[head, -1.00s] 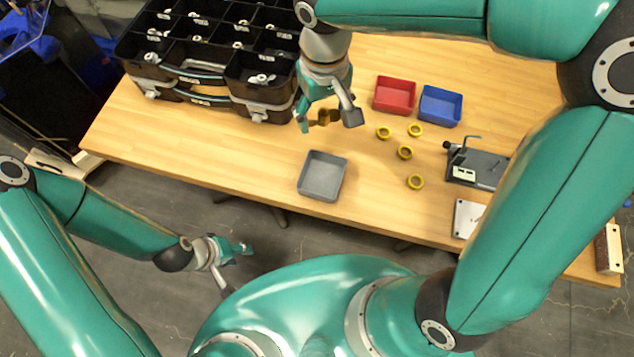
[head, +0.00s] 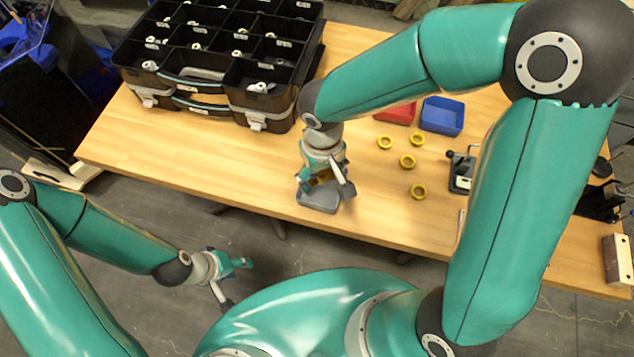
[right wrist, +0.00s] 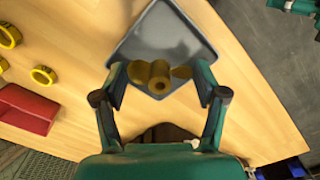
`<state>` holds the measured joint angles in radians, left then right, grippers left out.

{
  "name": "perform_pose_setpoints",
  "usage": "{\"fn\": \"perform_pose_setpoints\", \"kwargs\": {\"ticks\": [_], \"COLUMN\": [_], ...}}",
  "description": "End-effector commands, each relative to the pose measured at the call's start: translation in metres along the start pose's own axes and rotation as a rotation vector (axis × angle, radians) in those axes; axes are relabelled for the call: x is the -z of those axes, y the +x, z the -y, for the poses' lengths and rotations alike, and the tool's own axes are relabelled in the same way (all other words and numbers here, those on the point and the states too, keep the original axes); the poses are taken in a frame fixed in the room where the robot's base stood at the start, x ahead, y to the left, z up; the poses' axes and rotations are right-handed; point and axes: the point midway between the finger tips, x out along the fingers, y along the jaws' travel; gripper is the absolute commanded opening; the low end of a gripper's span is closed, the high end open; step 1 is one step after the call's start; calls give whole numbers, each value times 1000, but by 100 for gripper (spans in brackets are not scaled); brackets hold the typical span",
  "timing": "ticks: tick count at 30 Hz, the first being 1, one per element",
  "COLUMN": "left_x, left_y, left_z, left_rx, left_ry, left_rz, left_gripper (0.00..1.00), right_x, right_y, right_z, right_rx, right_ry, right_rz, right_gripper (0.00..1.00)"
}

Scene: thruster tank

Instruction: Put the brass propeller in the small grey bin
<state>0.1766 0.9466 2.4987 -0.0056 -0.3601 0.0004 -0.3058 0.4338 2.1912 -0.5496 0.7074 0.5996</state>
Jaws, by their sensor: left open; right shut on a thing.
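The brass propeller (right wrist: 158,78) is between the fingers of my right gripper (right wrist: 160,84), which is shut on it. The small grey bin (head: 318,205) stands near the front edge of the table. In the right wrist view the grey bin (right wrist: 168,30) lies behind the propeller, which overlaps it. In the head view my right gripper (head: 325,185) is over the bin and hides much of it and most of the propeller. How far the propeller is above the bin floor I cannot tell. My left gripper (head: 236,279) is open and empty, off the table's front edge.
Several yellow rings (head: 407,161) lie right of the bin. A red bin (head: 397,113) and a blue bin (head: 441,116) stand behind them. A black compartment organizer (head: 222,60) fills the back left. A grey device (head: 462,172) is at right. The table's front left is clear.

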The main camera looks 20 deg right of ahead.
Motion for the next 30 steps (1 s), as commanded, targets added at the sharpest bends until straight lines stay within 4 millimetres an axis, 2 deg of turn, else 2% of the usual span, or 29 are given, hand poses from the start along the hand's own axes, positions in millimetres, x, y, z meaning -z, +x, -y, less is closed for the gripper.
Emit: {"fn": "perform_pose_setpoints", "kwargs": {"ticks": [9,21,22,24,30], "left_x": [0,0,0,0,0], "left_y": [5,8,8,7,7], "left_z": [2,3,3,2,2], "left_rx": [0,0,0,0,0], "left_ry": [0,0,0,0,0], "left_rz": [0,0,0,0,0], "left_gripper": [44,44,44,44,44], "right_x": [-1,0,0,0,0], "right_y": [40,45,44,43,43], "right_z": [1,1,1,1,1], "right_rx": [0,1,1,1,1], "right_ry": [-2,-2,-2,-3,-3], "right_rz": [3,0,0,1,1], "right_gripper": [35,35,73,82,82]}}
